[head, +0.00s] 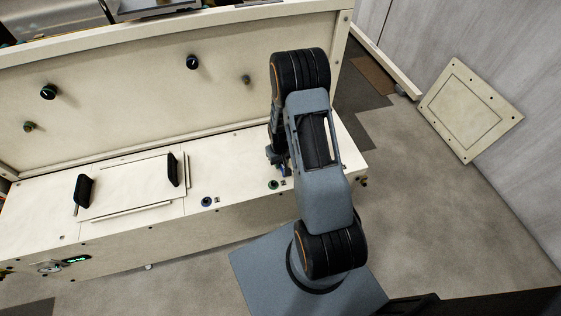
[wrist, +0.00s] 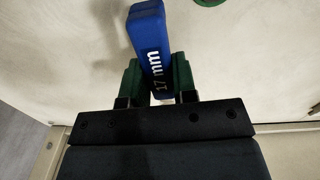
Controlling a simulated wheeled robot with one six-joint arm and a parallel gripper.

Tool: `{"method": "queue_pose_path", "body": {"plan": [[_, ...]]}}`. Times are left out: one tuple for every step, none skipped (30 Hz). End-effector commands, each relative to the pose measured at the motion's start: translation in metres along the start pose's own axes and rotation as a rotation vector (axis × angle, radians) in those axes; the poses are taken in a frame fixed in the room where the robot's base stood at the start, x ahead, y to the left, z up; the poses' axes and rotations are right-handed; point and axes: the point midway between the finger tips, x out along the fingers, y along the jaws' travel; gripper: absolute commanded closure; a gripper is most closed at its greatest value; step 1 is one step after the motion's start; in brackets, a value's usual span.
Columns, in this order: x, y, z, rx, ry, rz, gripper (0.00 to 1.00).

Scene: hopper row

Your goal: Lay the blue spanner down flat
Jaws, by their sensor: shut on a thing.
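The blue spanner (wrist: 149,32), marked "17 mm", shows in the wrist view between the green fingers of my gripper (wrist: 158,78). My gripper is shut on it. The part in view sticks out past the fingers, over a cream surface; its other end is hidden. I cannot tell whether the spanner touches that surface. In the head view my gripper is mostly hidden by my arm, low over the right part of the cream bench top (head: 235,170), and the spanner cannot be made out clearly.
A hatch panel with two black handles (head: 84,190) lies on the bench top to the left. A blue ring (head: 207,202) and a green ring (head: 273,184) sit near the front edge. A cream upright panel (head: 130,75) with knobs rises behind. The bench ends just right of my arm.

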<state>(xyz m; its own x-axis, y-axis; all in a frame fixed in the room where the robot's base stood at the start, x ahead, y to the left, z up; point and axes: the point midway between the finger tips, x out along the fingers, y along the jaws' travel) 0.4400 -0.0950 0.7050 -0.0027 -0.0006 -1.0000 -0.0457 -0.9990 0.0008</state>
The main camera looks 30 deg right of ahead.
Motion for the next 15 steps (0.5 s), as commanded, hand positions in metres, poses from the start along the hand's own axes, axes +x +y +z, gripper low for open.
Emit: {"method": "queue_pose_path", "body": {"plan": [[0.001, 0.0, 0.0, 0.0, 0.0, 0.0, 1.0], [0.001, 0.0, 0.0, 0.0, 0.0, 0.0, 1.0], [0.002, 0.0, 0.0, 0.0, 0.0, 0.0, 1.0], [0.003, 0.0, 0.0, 0.0, 0.0, 0.0, 1.0], [0.004, 0.0, 0.0, 0.0, 0.0, 0.0, 1.0], [0.005, 0.0, 0.0, 0.0, 0.0, 0.0, 1.0], [0.006, 0.0, 0.0, 0.0, 0.0, 0.0, 1.0], [0.007, 0.0, 0.0, 0.0, 0.0, 0.0, 1.0], [0.008, 0.0, 0.0, 0.0, 0.0, 0.0, 1.0], [0.009, 0.0, 0.0, 0.0, 0.0, 0.0, 1.0], [0.01, 0.0, 0.0, 0.0, 0.0, 0.0, 1.0], [0.011, 0.0, 0.0, 0.0, 0.0, 0.0, 1.0], [0.012, 0.0, 0.0, 0.0, 0.0, 0.0, 1.0], [0.013, 0.0, 0.0, 0.0, 0.0, 0.0, 1.0], [0.014, 0.0, 0.0, 0.0, 0.0, 0.0, 1.0]]}}
